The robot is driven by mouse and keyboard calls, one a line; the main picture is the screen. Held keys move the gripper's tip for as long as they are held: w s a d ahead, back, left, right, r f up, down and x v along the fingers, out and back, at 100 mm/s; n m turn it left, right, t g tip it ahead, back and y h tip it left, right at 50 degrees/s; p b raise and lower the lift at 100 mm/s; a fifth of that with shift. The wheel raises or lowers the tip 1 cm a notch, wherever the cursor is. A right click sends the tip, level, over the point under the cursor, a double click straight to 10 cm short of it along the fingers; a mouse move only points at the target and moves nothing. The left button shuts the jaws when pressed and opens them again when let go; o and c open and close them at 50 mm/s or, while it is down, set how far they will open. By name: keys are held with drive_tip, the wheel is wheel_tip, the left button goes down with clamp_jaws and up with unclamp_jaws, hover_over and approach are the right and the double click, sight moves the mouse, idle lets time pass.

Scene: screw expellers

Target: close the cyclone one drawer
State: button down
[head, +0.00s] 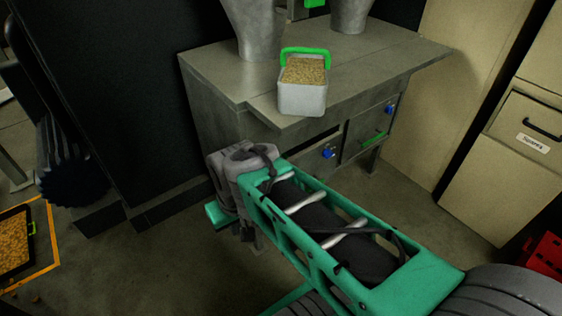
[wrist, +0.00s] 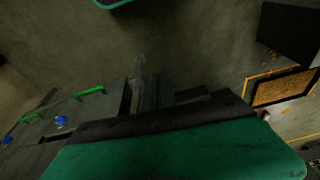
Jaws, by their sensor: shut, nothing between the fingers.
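The grey metal cabinet (head: 220,95) has two drawer fronts facing my arm. The right drawer (head: 372,125) has a blue latch and a green handle and looks flush. I cannot tell which is the cyclone one drawer. The wrist view shows two green handles, the nearer one (wrist: 89,90) left of my gripper. My gripper (head: 218,214) is shut and empty, low beside the cabinet's left end; its fingertips are mostly hidden. Its teal body fills the lower wrist view.
A bin of grain (head: 303,88) with a green handle stands on the cabinet top, below two metal cones. A black panel (head: 110,90) stands to the left. An orange-edged tray (head: 15,245) lies on the floor at far left. Beige cabinets (head: 450,90) stand right.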

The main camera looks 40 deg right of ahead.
drive_tip(key=w+d+f+m+t+y+b, duration=0.1)
drive_tip(key=w+d+f+m+t+b, duration=0.15)
drive_tip(key=w+d+f+m, duration=0.4)
drive_tip(key=w+d+f+m+t+y+b, duration=0.1)
drive_tip(key=w+d+m+b, duration=0.15)
drive_tip(key=d, duration=0.65)
drive_tip(key=s+d+m+t+h+b, duration=0.1)
drive_tip(key=s+d+m+t+b, duration=0.2)
drive_tip(key=d, duration=0.7)
drive_tip(key=s+d+m+t+h+b, duration=0.1)
drive_tip(key=d+m+t, duration=0.3)
drive_tip(key=d, duration=0.6)
drive_tip(key=m+g+b, duration=0.1)
drive_tip(key=b, duration=0.2)
approach(298, 158)
wheel_tip(298, 158, down, 3)
drive_tip(key=w, duration=0.1)
drive_tip(key=w+b, duration=0.1)
drive_tip(key=w, duration=0.2)
drive_tip(key=shift+w+d+f+b, duration=0.2)
drive_tip(key=shift+w+f+b, duration=0.15)
drive_tip(key=shift+w, duration=0.05)
drive_tip(key=shift+w+r, duration=0.15)
drive_tip(key=shift+w, duration=0.25)
